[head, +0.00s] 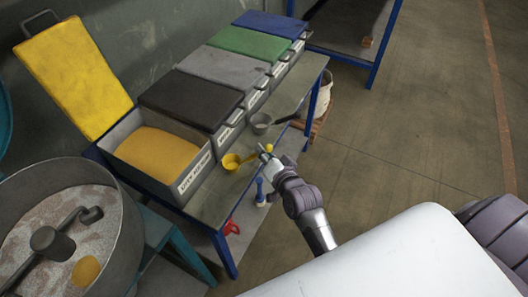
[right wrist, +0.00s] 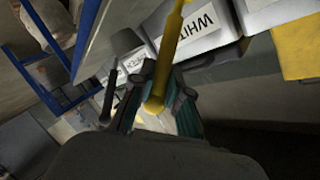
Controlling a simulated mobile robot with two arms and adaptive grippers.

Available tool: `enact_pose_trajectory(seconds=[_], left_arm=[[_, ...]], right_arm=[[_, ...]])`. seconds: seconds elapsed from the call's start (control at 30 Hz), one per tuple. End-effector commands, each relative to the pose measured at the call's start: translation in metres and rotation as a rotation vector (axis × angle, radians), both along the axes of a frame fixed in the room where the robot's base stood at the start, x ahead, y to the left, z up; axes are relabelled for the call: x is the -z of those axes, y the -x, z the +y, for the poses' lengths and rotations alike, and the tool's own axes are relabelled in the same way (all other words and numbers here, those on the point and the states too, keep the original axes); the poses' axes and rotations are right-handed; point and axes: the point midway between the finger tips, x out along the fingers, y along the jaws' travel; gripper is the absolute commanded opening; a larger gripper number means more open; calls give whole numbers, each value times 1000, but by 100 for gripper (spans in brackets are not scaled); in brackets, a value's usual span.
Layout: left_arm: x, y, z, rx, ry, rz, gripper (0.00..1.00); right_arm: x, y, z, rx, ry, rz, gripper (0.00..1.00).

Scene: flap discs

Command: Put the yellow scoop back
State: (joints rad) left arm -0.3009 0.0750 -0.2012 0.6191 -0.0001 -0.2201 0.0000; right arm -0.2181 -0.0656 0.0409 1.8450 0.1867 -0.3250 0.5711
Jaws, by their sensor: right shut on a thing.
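The yellow scoop (head: 231,161) is over the front strip of the bench, in front of the bins, its bowl to the left and its handle toward my gripper. My right gripper (head: 267,152) is shut on the handle. In the right wrist view the yellow handle (right wrist: 163,78) runs between the fingers (right wrist: 158,100); the bowl is out of that picture. I cannot tell whether the scoop touches the bench top. The bin with yellow powder (head: 158,153) stands at the near end with its yellow lid (head: 75,75) raised. My left gripper is not in view.
Closed bins with black (head: 191,99), grey (head: 222,68), green (head: 249,42) and blue (head: 271,24) lids line the bench (head: 215,200). A grey scoop (head: 261,122) with a dark handle lies farther along. A mixing drum (head: 125,235) stands at lower left.

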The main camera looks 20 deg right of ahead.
Motion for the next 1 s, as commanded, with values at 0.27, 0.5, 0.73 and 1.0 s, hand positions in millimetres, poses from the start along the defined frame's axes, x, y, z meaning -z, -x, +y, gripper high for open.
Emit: enact_pose_trajectory(seconds=[0.27, 0.5, 0.73, 1.0], left_arm=[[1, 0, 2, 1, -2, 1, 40], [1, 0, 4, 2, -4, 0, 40], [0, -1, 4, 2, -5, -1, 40], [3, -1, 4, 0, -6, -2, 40]], right_arm=[[3, 0, 0, 0, 0, 1, 41], [2, 0, 0, 0, 0, 0, 41], [-3, 17, -1, 1, -1, 2, 41], [-18, 74, -2, 0, 0, 3, 41]])
